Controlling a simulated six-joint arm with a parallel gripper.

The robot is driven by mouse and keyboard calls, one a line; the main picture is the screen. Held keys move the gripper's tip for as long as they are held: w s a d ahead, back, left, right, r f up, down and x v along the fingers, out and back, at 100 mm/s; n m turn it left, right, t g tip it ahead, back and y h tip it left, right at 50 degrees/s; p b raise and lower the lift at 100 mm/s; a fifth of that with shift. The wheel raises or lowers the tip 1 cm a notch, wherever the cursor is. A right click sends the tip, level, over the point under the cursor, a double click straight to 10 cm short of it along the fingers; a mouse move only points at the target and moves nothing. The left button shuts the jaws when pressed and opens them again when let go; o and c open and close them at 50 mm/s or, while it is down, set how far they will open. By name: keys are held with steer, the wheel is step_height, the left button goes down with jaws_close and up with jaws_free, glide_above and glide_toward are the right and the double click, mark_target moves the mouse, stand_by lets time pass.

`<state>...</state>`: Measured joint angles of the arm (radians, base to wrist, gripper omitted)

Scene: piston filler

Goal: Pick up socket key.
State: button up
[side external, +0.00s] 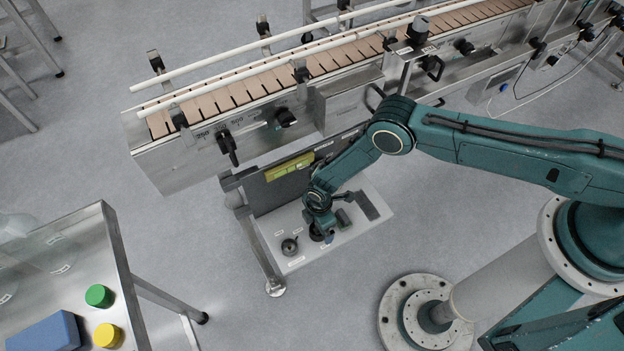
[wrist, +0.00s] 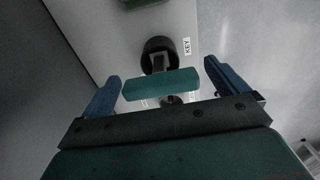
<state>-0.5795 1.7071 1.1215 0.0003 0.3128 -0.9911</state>
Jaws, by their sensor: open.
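The socket key shows in the wrist view as a teal crossbar handle (wrist: 160,84) with a dark shaft that appears to stand in a round black holder (wrist: 159,48). A label reading KEY (wrist: 187,46) is beside the holder. My gripper (wrist: 161,72) is open, with one blue finger off each end of the handle and a gap on both sides. In the side external view my gripper (side external: 322,222) is low over the white shelf (side external: 350,235), above a black holder. The arm and gripper hide most of the key there.
A second round holder (side external: 289,246) stands on the shelf to the left. A dark upright panel (side external: 285,187) backs the shelf, with the conveyor (side external: 270,85) behind. A steel table (side external: 85,250) with a green knob, yellow knob and blue block stands at left.

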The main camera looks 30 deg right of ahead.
stand_by(0.4)
steer(key=c, duration=1.1)
steer(key=shift+o, duration=0.2)
steer(key=shift+r, duration=0.1)
step_height(320, 180, up, 20)
stand_by(0.7)
steer(key=a+f+n, duration=0.6)
steer(key=a+f, duration=0.4)
steer(key=f, duration=0.2)
steer(key=shift+f, duration=0.35)
